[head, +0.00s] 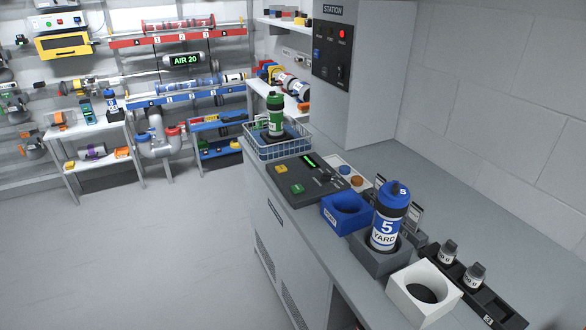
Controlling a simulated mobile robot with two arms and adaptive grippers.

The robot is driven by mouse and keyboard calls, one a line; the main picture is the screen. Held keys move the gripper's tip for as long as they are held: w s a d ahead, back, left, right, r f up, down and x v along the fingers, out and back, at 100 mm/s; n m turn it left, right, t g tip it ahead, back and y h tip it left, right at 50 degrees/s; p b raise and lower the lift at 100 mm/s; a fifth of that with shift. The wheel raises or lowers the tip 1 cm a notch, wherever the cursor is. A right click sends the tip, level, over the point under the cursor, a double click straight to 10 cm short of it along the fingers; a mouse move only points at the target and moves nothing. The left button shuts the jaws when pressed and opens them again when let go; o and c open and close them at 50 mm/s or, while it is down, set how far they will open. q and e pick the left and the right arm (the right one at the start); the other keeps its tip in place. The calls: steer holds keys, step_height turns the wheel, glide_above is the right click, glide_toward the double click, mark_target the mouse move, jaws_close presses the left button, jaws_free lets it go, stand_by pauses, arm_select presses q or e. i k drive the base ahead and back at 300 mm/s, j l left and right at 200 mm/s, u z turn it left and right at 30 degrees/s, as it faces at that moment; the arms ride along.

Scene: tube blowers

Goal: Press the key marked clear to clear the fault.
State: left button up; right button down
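The station panel (332,52) stands upright at the back of the counter, with a lit red lamp (342,33), small dark buttons and a switch on it. A dark control panel (303,181) lies on the counter with a yellow key (281,169), a green key (297,188) and a small green display (310,162). The key lettering is too small to read, so I cannot tell which one is marked clear. Neither of my grippers is in view.
A blue carrier marked 5 YARD (387,222) stands upright in a grey holder. A blue socket (345,213), a white socket (424,291) and a black rack (487,296) are near it. A green carrier (275,118) stands in a wire basket (279,147). The floor at left is clear.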

mark_target(280, 168)
steer(key=i+j+z, duration=0.25)
steer(key=z, duration=0.15)
steer(key=i+j+z, duration=0.2)
steer(key=j+z, duration=0.2)
steer(key=i+j, duration=0.15)
steer(key=j, duration=0.25)
steer(key=i+j+z, duration=0.1)
steer(key=j, duration=0.25)
steer(key=i+j, duration=0.2)
steer(key=j, duration=0.2)
steer(key=i+j+z, duration=0.1)
steer(key=j, duration=0.3)
steer(key=i+j, duration=0.15)
steer(key=j, duration=0.25)
steer(key=i+j+z, duration=0.1)
steer(key=j, duration=0.3)
steer(key=i+j, duration=0.1)
steer(key=j, duration=0.3)
